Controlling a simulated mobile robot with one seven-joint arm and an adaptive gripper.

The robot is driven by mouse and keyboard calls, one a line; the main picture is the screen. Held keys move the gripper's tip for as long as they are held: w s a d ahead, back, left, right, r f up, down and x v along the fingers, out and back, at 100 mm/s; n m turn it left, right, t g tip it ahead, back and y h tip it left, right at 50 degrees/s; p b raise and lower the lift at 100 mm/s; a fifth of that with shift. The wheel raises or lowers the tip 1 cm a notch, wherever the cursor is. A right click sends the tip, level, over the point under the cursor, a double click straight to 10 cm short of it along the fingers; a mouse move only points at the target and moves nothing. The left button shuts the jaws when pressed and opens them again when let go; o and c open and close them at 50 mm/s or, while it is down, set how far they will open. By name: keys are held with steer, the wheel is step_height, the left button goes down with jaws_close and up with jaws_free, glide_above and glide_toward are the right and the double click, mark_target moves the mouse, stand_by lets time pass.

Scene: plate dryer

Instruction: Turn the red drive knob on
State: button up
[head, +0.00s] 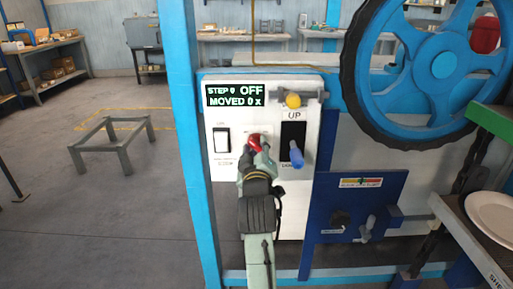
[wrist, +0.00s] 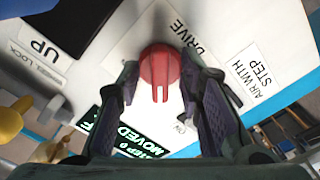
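The red drive knob (head: 254,141) is on the white control panel (head: 229,174), under a display (head: 234,95) reading "STEP 0 OFF" and "MOVED 0 x". In the wrist view the red knob (wrist: 160,72) shows as a round cap with a ridged grip, beside the word "DRIVE". My gripper (head: 255,148) is at the panel, and its fingers (wrist: 160,75) stand on either side of the knob. The fingertips are very close to the knob's edges. I cannot tell whether they press on it. In the head view my gripper hides the knob's lower part.
A white rocker switch (head: 222,140) is left of the knob. A blue lever (head: 296,154) in a black slot marked "UP" is close on the right, with a yellow knob (head: 293,100) above. A large blue wheel (head: 436,66) is at upper right.

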steer(key=shift+c, duration=0.5)
jaws_close()
steer(key=shift+m, duration=0.3)
steer(key=m+p, duration=0.1)
steer(key=m, duration=0.2)
steer(key=shift+r+m, duration=0.1)
steer(key=shift+m, duration=0.3)
steer(key=m+p, duration=0.1)
steer(key=m, duration=0.3)
steer(key=shift+a, duration=0.1)
steer(key=m+p, duration=0.1)
steer(key=m, duration=0.4)
steer(key=shift+a+m, duration=0.1)
steer(key=shift+m, duration=2.2)
steer(key=shift+r, duration=0.1)
